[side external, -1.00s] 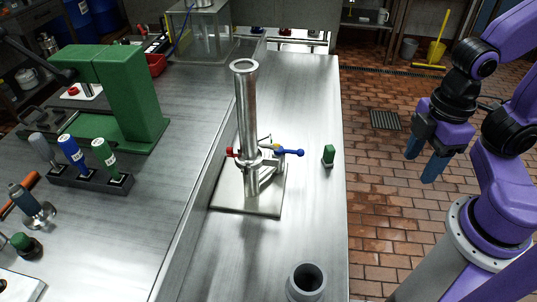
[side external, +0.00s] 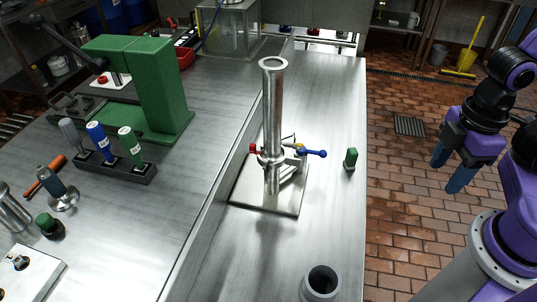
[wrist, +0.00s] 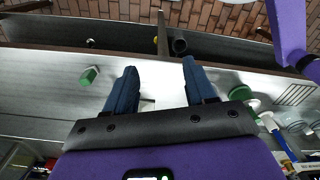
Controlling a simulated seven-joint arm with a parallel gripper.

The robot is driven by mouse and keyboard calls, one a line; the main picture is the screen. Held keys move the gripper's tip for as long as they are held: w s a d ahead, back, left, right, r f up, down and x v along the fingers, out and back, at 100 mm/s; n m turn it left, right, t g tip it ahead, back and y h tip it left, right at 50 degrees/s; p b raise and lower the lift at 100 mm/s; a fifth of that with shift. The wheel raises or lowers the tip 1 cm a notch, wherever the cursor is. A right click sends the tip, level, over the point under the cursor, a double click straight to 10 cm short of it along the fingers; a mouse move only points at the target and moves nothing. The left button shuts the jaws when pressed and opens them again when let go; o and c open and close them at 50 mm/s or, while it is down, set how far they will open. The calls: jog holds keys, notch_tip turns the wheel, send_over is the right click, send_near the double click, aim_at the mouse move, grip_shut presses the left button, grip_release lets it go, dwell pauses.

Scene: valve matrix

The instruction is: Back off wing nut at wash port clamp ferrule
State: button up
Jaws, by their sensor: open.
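A steel pipe (side external: 271,105) stands upright on a square steel base plate (side external: 290,207) on the bench. A clamp ferrule (side external: 268,160) sits low on the pipe. Around it are a red knob (side external: 253,148) on the left and a blue-handled lever (side external: 314,153) on the right. The wing nut is too small to tell apart. My gripper (side external: 449,174) is open and empty, well right of the bench edge in the side view. In the wrist view my gripper's (wrist: 159,68) blue fingers are spread, with no object held; the clamp cannot be made out there.
A green block (side external: 351,159) stands near the bench's right edge; a green piece shows in the wrist view (wrist: 90,75). A grey cup (side external: 320,284) stands at the front. The bench around the base plate is mostly clear.

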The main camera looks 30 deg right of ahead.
jog(key=c, duration=0.5)
jog(key=shift+w+a+r+m, duration=0.1)
jog(key=shift+w+a+m, duration=0.15)
jog(key=shift+w+m, duration=0.05)
grip_shut()
notch_tip(320, 180, up, 6)
jog(key=r+m+g+y, duration=0.1)
jog(key=m+g+y, duration=0.3)
jog(key=m, duration=1.7)
send_over(301, 147)
jog(key=w+d, duration=0.6)
jog(key=x, duration=1.4)
jog(key=shift+s+d+f, duration=0.15)
jog(key=shift+s, duration=0.05)
